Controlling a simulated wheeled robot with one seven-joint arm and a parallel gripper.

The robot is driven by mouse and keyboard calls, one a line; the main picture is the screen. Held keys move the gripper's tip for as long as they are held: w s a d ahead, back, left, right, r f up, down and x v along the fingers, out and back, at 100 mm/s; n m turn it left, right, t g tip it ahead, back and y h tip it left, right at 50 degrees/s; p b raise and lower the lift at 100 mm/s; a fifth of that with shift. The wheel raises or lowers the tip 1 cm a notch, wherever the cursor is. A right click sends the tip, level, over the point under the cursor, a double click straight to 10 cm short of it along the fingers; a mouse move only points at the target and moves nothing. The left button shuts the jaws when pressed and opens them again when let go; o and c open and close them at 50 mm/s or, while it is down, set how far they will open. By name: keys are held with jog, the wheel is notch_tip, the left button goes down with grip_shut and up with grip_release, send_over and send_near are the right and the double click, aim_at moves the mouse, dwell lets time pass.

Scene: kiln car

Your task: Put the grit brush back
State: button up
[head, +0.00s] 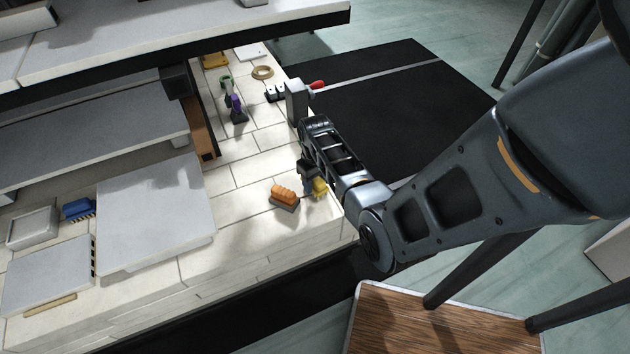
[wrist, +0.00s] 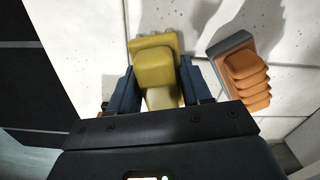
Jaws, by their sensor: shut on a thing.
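My gripper (wrist: 160,88) is shut on a yellow thing (wrist: 155,66) with a raised block and a wider, notched far edge, between blue-grey fingers. It may be the grit brush, but I see no bristles. In the head view my gripper (head: 313,178) is low over the pale tiled deck (head: 232,178), near its right edge, and the yellow thing (head: 320,187) shows beside it. I cannot tell whether it touches the deck. An orange ribbed-handled tool (head: 284,194) on a grey plate lies just left of the gripper. It is right of the fingers in the wrist view (wrist: 246,77).
A blue tool (head: 78,208) lies by a pale box (head: 32,227) and grey slabs (head: 155,212) at left. Purple (head: 236,105) and green (head: 226,83) items, a ring (head: 262,72) and a red-handled fixture (head: 297,95) stand farther back. An upper shelf (head: 180,40) overhangs. Bare tiles lie mid-deck.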

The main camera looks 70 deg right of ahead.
jog(key=shift+f+b, duration=0.5)
jog(key=shift+f, duration=0.1)
dwell(0.7)
jog(key=o, duration=1)
jog(key=shift+r, duration=0.15)
jog(key=shift+r+p, duration=2.65)
jog(key=shift+p, duration=0.05)
jog(key=shift+r, duration=1.25)
